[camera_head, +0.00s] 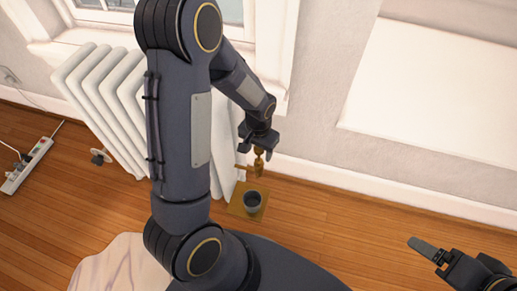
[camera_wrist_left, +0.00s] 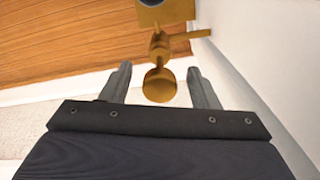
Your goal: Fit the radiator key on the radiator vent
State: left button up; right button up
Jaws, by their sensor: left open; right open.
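A brass radiator key (camera_head: 259,151) with a rounded head stands upright beside the radiator's right end. It appears to sit on the brass radiator vent (camera_head: 243,168), whose arm reaches left toward the radiator; the exact contact is too small to tell. My left gripper (camera_head: 261,147) is open just above it. In the left wrist view the key's round head (camera_wrist_left: 160,85) lies between the two spread fingers (camera_wrist_left: 160,88), with a gap on each side; the vent's side arm (camera_wrist_left: 190,35) points right. My right gripper (camera_head: 430,252) is open and empty at lower right.
A dark cup (camera_head: 253,201) stands on a square brass-coloured plate (camera_head: 235,209) on the floor below the vent. The white radiator (camera_head: 100,98) is partly behind my left arm. A power strip (camera_head: 28,165) lies at far left. Wooden floor at right is clear.

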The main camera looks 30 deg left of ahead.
pick_arm(q)
notch_tip(320, 180, up, 7)
jog(key=p, duration=0.2)
jog(key=shift+f+p, duration=0.15)
jog(key=shift+p, duration=0.25)
jog(key=shift+r, duration=0.55)
